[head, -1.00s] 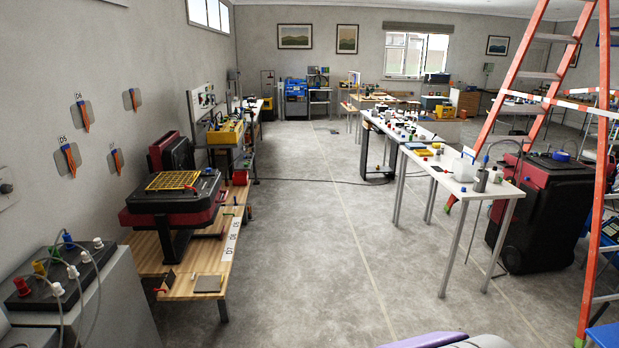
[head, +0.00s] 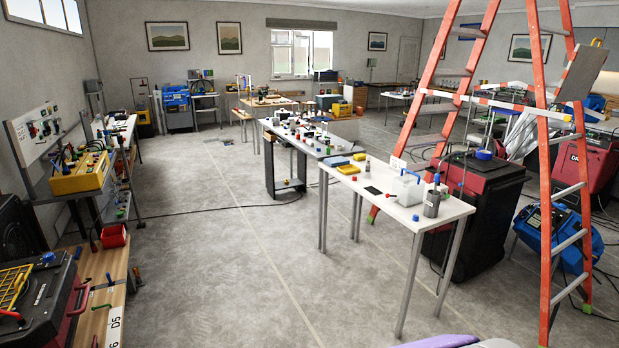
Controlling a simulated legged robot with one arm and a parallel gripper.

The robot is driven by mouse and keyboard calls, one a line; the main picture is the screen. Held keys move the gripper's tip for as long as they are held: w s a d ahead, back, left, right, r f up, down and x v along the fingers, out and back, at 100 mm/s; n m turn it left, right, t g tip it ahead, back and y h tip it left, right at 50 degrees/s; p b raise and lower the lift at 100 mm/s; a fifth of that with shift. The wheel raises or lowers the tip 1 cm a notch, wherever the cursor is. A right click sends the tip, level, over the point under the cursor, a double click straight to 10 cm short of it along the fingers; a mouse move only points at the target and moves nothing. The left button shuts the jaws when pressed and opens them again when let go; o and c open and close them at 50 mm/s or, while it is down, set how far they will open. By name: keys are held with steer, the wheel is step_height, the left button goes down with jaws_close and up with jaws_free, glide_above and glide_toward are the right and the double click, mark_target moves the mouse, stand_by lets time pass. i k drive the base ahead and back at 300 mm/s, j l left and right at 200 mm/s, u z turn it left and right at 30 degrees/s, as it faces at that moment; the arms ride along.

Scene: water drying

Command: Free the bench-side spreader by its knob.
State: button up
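I cannot pick out the bench-side spreader or its knob for certain at this size. A wooden bench (head: 117,264) runs along the left side, with a white label strip (head: 115,325) reading D5 on its front edge. Small green and dark fittings (head: 103,306) stand near that strip, too small to tell what they are. A black and red machine (head: 45,300) with a yellow grid sits on the bench, cut off by the left edge. My gripper is not in view.
A white table (head: 395,205) with small items stands right of centre. An orange stepladder (head: 548,215) straddles the right side near a black and red wheeled case (head: 478,205). A red bin (head: 113,236) is at the left. Concrete floor (head: 240,270) is open between, with a cable across it.

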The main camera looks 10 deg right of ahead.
mark_target(566, 117)
steer(key=i+l+z, duration=0.2)
steer(key=i+z, duration=0.3)
steer(key=i+l+z, duration=0.1)
steer(key=i+z, duration=0.35)
steer(key=i+j+z, duration=0.1)
steer(key=i+z, duration=0.2)
steer(key=z, duration=0.2)
steer(key=i+l, duration=0.2)
steer(key=i, duration=0.2)
steer(key=i+l, duration=0.25)
steer(key=i+z, duration=0.05)
steer(key=i, duration=0.05)
